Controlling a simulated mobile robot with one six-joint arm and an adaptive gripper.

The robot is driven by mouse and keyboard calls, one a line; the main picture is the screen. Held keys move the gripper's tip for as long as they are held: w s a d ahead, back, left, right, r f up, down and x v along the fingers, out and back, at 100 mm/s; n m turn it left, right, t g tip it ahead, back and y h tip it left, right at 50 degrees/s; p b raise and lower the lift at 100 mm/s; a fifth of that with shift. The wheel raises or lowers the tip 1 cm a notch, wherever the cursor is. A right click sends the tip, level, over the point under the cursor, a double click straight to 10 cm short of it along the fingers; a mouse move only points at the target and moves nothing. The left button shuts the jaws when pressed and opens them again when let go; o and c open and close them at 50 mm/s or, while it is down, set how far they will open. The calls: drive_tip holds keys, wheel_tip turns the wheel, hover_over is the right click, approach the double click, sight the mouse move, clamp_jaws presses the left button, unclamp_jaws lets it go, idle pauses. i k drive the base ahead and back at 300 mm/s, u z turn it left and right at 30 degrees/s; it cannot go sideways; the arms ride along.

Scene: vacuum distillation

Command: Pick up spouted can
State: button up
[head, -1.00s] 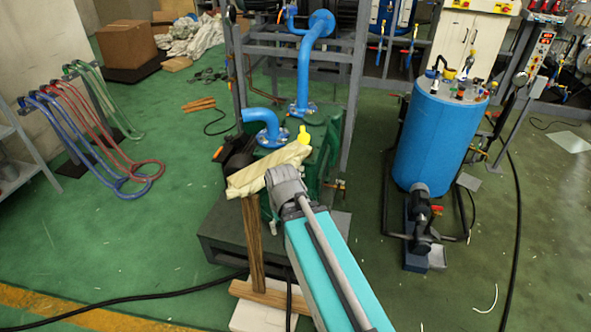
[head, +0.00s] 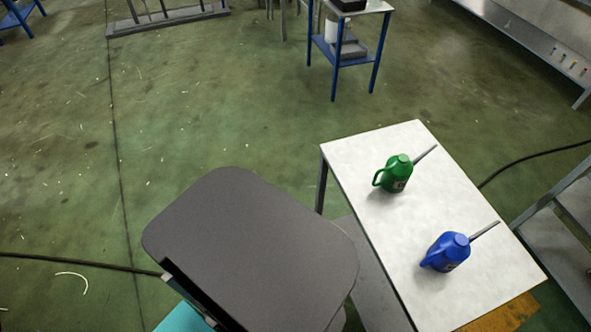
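Two spouted cans stand upright on a white-topped table at the right of the head view. The green can (head: 395,173) is farther back, with its handle to the left and its grey spout pointing up and right. The blue can (head: 447,252) is nearer the front, with its handle to the left and its spout also pointing up and right. The two cans stand apart. My gripper is not in view, and nothing touches either can.
The white table (head: 362,157) has bare room around the cans. A grey metal shelf (head: 562,235) stands close at its right. A small blue-legged table (head: 350,62) stands at the back. A black cable (head: 530,155) lies on the floor. Open green floor (head: 200,110) spreads left.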

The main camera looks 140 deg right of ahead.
sight(398, 169)
drive_tip(key=z, duration=1.55)
drive_tip(key=i, duration=0.1)
drive_tip(key=z, duration=3.05)
drive_tip(key=i, duration=0.6)
